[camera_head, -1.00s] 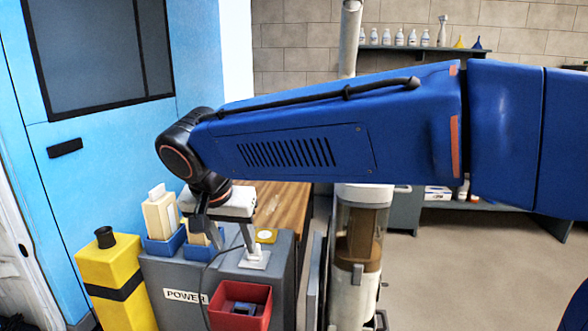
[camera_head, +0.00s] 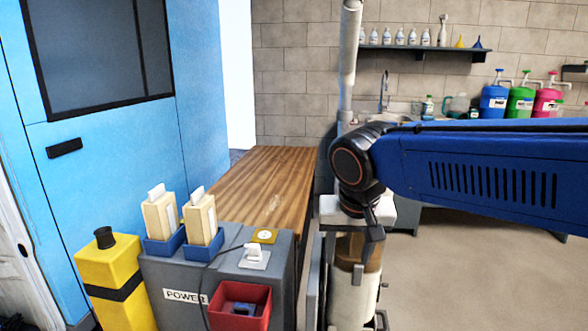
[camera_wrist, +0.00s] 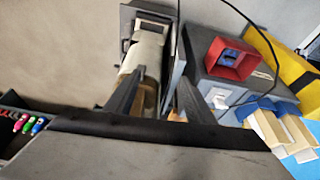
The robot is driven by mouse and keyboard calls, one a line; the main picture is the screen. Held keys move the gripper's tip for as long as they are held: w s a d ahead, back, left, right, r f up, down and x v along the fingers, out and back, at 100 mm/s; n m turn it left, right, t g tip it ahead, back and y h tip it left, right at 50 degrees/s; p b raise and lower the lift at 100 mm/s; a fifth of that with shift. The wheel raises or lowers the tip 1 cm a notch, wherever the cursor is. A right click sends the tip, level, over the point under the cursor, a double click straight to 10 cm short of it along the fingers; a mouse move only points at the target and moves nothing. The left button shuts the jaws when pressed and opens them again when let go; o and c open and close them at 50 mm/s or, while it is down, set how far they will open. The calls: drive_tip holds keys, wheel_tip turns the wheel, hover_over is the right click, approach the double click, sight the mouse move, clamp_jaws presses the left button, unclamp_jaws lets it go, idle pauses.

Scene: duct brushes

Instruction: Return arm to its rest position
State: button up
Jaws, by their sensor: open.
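My blue arm reaches in from the right in the head view. My gripper (camera_head: 369,248) points down in front of the upright cylindrical machine with a brown clear section (camera_head: 352,293). In the wrist view my gripper (camera_wrist: 160,92) shows two dark fingers spread apart with nothing held between them. The off-white machine (camera_wrist: 146,60) shows behind and between the fingers. Two cream blocks (camera_head: 160,215) (camera_head: 199,218) stand upright in blue holders on the grey POWER cabinet, left of and apart from my gripper.
The grey cabinet (camera_head: 180,270) also bears a red bin (camera_head: 240,305), a white fixture (camera_head: 254,256) and a yellow pad (camera_head: 265,235). A yellow post (camera_head: 108,280) stands left of it. A wooden bench (camera_head: 262,185) lies behind. Open floor (camera_head: 480,270) is at the right.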

drive_tip(key=s+d+f, duration=0.5)
drive_tip(key=s+d, duration=0.2)
drive_tip(key=d, duration=0.2)
drive_tip(key=s+d+f+t, duration=0.1)
drive_tip(key=s+d+f, duration=0.4)
drive_tip(key=s+d, duration=0.2)
drive_tip(key=shift+d+n, duration=0.4)
drive_tip(key=shift+d, duration=0.5)
drive_tip(key=shift+f, duration=0.1)
